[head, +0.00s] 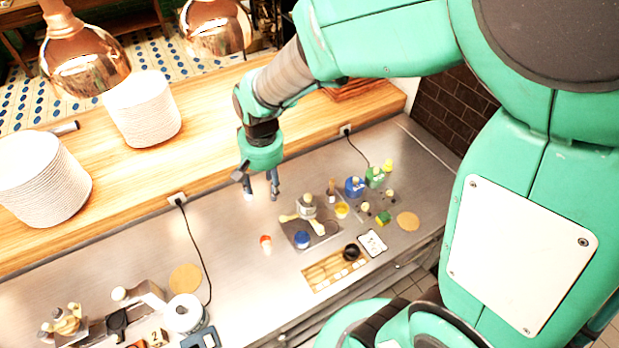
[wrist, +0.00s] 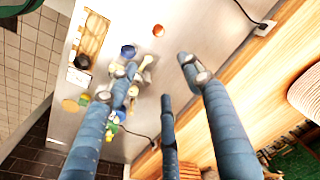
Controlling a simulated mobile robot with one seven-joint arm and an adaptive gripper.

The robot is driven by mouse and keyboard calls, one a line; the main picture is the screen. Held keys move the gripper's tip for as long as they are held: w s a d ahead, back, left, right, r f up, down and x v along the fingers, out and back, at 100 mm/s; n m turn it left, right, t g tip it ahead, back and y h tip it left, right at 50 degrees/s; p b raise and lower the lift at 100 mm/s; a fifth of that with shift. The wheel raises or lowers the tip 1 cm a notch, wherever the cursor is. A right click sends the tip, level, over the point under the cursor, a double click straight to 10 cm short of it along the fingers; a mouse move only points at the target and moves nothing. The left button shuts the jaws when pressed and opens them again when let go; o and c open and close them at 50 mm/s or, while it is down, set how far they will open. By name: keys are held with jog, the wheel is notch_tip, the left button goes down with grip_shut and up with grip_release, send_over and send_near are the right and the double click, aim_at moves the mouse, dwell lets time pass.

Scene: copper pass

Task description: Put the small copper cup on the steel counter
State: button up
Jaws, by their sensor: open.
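My gripper (head: 261,190) is open and hangs above the steel counter (head: 228,245), near the edge of the wooden shelf. In the wrist view my gripper (wrist: 160,80) has its blue-grey fingers spread, with nothing seen between them. I cannot pick out the small copper cup for certain. A small orange-red item with a pale lower part (head: 265,244) stands alone on the counter, in front of my gripper; it also shows in the wrist view (wrist: 158,31). A grey tray (head: 318,238) to the right holds several small items, partly hidden by my fingers in the wrist view.
Two copper lamps (head: 86,62) hang above the wooden shelf (head: 130,185), which bears plate stacks (head: 140,110). Bottles (head: 375,177), a black bowl (head: 351,252) and a wooden-bottomed inset (head: 330,272) lie right. A scale (head: 202,338) and white roll (head: 184,314) stand front left. Mid-left counter is mostly clear.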

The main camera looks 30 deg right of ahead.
jog(key=s+d+r+n+t, duration=0.3)
jog(key=s+r+t, duration=0.1)
jog(key=s+r, duration=1.4)
jog(key=shift+s+d+r, duration=0.15)
jog(key=shift+r, duration=0.3)
jog(key=shift+f, duration=0.1)
notch_tip(320, 180, down, 14)
jog(key=b, duration=1.4)
jog(key=shift+r, duration=0.2)
